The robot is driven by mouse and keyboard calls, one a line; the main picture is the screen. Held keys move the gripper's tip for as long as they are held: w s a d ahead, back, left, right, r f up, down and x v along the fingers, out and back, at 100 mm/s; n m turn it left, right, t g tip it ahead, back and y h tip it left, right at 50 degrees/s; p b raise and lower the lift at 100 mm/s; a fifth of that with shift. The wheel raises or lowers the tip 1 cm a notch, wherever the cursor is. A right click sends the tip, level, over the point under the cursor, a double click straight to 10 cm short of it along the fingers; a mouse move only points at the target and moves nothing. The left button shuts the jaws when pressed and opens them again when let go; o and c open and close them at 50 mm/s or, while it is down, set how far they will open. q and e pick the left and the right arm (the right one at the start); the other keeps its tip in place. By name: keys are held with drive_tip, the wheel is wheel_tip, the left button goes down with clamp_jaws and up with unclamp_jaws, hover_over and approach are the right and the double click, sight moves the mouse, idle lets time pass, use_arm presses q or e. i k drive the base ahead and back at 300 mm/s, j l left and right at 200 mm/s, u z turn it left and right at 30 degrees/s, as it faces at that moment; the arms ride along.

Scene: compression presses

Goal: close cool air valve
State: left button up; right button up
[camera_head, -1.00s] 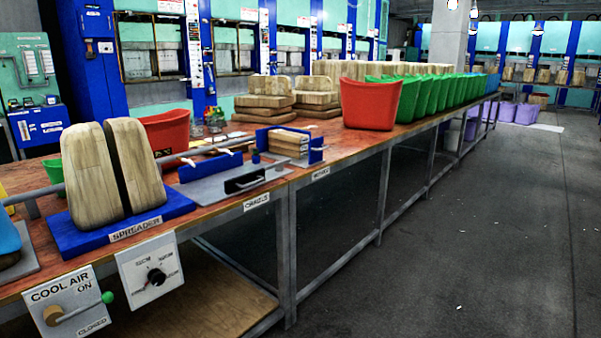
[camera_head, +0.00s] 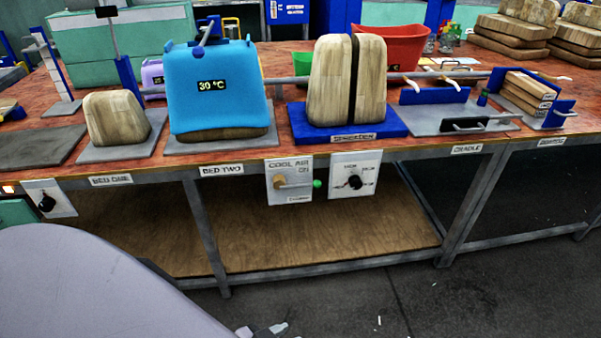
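The cool air valve is a white panel (camera_head: 290,193) on the front edge of the bench, right of the BED TWO label. Its lever (camera_head: 299,184) runs roughly level from a brass-coloured hub (camera_head: 280,182) to a green knob (camera_head: 318,184) at the panel's right edge. ON is printed above the lever and CLOSED below it, at lower right. Nothing touches the lever. A large grey part of my own body fills the lower left.
A dial panel (camera_head: 356,174) sits just right of the valve. Above are the blue spreader base (camera_head: 300,125) with wooden halves and a blue cover (camera_head: 211,95) reading 30 °C. A lower wooden shelf (camera_head: 320,235) lies under the bench. The floor (camera_head: 520,270) at right is clear.

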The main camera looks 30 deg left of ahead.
sight(317, 184)
drive_tip(key=u, duration=1.05)
